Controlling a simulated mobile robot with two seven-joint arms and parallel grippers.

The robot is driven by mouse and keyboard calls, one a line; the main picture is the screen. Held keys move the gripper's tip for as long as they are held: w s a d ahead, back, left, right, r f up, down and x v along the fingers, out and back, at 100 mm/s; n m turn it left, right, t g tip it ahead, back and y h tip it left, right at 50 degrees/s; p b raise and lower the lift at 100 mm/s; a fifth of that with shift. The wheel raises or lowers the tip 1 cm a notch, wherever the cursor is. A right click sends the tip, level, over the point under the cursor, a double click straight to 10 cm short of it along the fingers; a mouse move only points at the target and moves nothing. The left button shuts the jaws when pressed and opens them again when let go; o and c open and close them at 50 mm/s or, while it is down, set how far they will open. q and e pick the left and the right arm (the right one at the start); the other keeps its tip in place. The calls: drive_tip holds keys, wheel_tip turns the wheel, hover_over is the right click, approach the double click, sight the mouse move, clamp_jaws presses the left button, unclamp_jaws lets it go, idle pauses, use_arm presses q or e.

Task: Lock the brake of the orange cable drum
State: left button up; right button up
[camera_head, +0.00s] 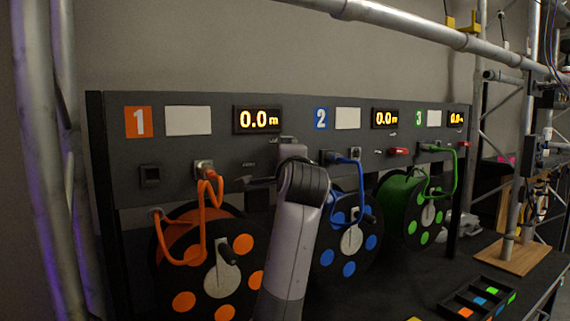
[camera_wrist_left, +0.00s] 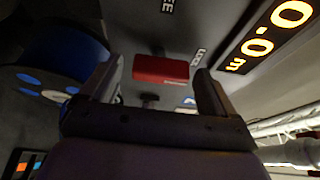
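The orange drum (camera_head: 232,270) stands at the left under panel 1, with orange cable (camera_head: 204,222) plugged into the panel above it. My left arm comes up from the bottom centre and covers part of the panel right of that plug. My left gripper (camera_head: 262,182) is close to the panel, mostly hidden by its own wrist. In the left wrist view a red brake handle (camera_wrist_left: 160,71) lies between the two spread fingers, with gaps at both sides. Small white labels sit beside it, only partly readable. My right gripper is not in view.
A blue drum (camera_head: 345,250) and a green drum (camera_head: 412,215) stand to the right. Another red handle (camera_head: 398,151) is on the panel. Displays read 0.0 m. A dark tray (camera_head: 478,303) with coloured pieces is at lower right. Truss poles flank the panel.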

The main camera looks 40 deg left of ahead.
use_arm(q)
drive_tip(key=b+v, duration=0.1)
drive_tip(key=v, duration=0.6)
drive_tip(key=shift+b, duration=0.35)
drive_tip(key=shift+d, duration=0.1)
